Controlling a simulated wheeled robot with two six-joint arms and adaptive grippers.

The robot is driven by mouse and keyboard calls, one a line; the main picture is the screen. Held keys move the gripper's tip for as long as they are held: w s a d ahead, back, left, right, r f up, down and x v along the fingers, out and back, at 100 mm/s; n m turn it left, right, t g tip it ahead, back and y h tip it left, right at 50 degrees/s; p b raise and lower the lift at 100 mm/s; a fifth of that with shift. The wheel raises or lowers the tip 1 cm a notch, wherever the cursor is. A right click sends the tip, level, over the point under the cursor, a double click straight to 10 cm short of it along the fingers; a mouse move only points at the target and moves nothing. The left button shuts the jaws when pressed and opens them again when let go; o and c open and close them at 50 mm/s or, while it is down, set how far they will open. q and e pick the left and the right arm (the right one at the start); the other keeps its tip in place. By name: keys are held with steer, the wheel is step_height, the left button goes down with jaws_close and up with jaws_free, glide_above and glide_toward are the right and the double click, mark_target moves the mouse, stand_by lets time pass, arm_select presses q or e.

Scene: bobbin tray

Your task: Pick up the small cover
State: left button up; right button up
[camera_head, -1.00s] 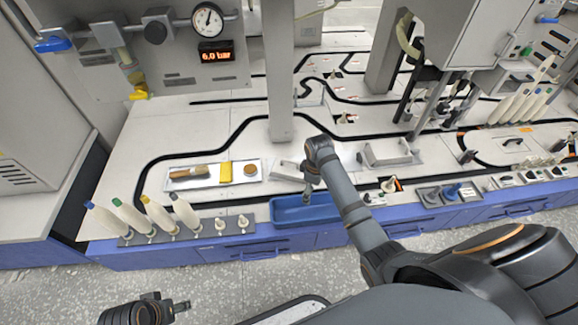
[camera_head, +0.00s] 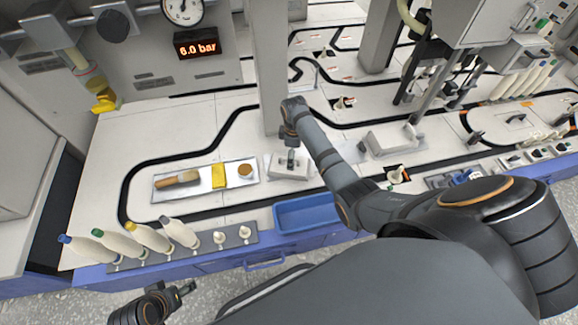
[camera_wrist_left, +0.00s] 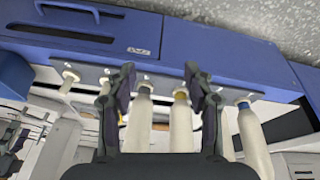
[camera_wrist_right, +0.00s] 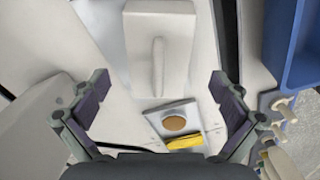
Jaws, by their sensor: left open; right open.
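The small cover (camera_head: 289,172) is a pale, flat block with a raised handle, resting on the bench behind the blue bin. My right gripper (camera_head: 291,150) is over it, pointing down, and partly hides it. In the right wrist view the small cover (camera_wrist_right: 178,48) lies ahead, its upright handle roughly centred between the open, empty fingers (camera_wrist_right: 160,80). I cannot tell the height left between them. My left gripper (camera_head: 178,294) is open and empty, low in front of the bench; the left wrist view shows its fingers (camera_wrist_left: 159,70) facing the bobbins.
A larger pale cover (camera_head: 392,138) stands to the right. A tray (camera_head: 203,186) with a brush, yellow block and round piece lies left. The blue bin (camera_head: 305,213) is in front. Several bobbins (camera_head: 150,237) stand in a rack at front left. A grey post (camera_head: 267,70) rises behind.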

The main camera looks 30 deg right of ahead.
arm_select(q)
steer(key=shift+f, duration=0.1)
arm_select(e)
steer(key=shift+f, duration=0.3)
steer(key=f+b, duration=0.2)
steer(key=f, duration=0.1)
steer(key=shift+w+a, duration=0.15)
steer(key=shift+a, duration=0.05)
step_height(320, 180, down, 2)
steer(key=shift+w+f+b, duration=0.1)
steer(key=shift+b, duration=0.55)
arm_select(q)
steer(key=w+r+t, duration=0.1)
steer(key=w+t, duration=0.3)
steer(key=w, duration=0.2)
steer(key=shift+w+d+r+t, duration=0.15)
steer(key=shift+w+d+t, duration=0.05)
steer(key=shift+w+t, duration=0.1)
arm_select(e)
steer(key=shift+c, duration=0.3)
